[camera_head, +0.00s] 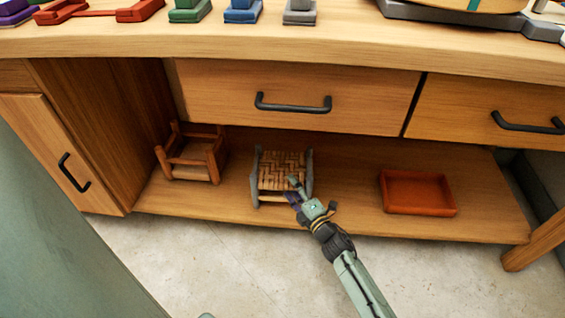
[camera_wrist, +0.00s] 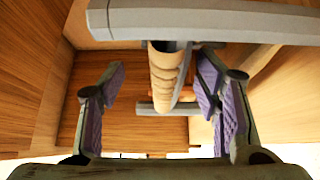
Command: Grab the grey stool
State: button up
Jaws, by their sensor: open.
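The grey stool (camera_head: 282,168) stands on the low wooden shelf under the drawers. It has grey legs and a woven tan seat. My gripper (camera_head: 295,188) is at its front right side and covers part of that side. In the wrist view, a grey bar of the stool (camera_wrist: 200,21) runs across the top. The edge of its woven seat (camera_wrist: 165,72) shows between the purple-padded fingers of my gripper (camera_wrist: 160,84). The fingers are open, with a visible gap to the seat edge on the left; contact on the right cannot be told.
A brown wooden stool-like frame (camera_head: 193,155) stands to the left on the shelf (camera_head: 345,178). An orange-red tray (camera_head: 417,193) lies to the right. Drawers with black handles (camera_head: 293,104) are close above. The shelf is clear between the grey stool and the tray.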

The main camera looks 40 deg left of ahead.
aim_at(285, 177)
jog(key=shift+f+b+x, duration=0.1)
jog(key=shift+b+x, duration=0.1)
jog(key=shift+x, duration=1.3)
jog(key=shift+f+b+x, duration=0.15)
jog(key=shift+x, duration=1.3)
jog(key=shift+w, duration=0.15)
jog(key=shift+d, duration=0.1)
jog(key=shift+c, duration=0.6)
grip_shut()
